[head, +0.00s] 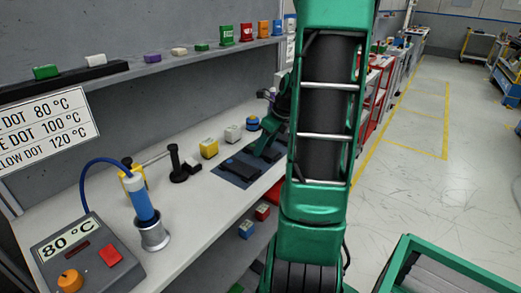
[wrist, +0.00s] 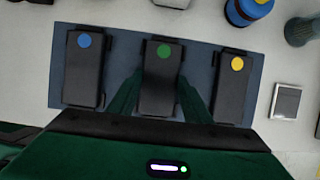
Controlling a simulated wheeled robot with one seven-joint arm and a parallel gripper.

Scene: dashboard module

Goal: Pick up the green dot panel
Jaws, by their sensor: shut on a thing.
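The green dot panel (wrist: 160,78) is a black block with a green dot at its far end, in the middle of three panels in the wrist view. My gripper (wrist: 158,88) has a green finger on each side of it and is shut on it. The panel still appears at the mat; I cannot tell whether it is lifted. The blue dot panel (wrist: 83,70) lies to its left and the yellow dot panel (wrist: 232,85) to its right, both on the dark blue mat (wrist: 122,50). In the head view my arm hides part of the mat (head: 226,171).
A yellow block (head: 208,149) and a white block (head: 233,133) stand on the bench near the mat. A soldering station (head: 77,255) reading 80 °C and its blue-handled iron (head: 141,205) are at the front left. A shelf (head: 150,68) with small parts runs above the bench.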

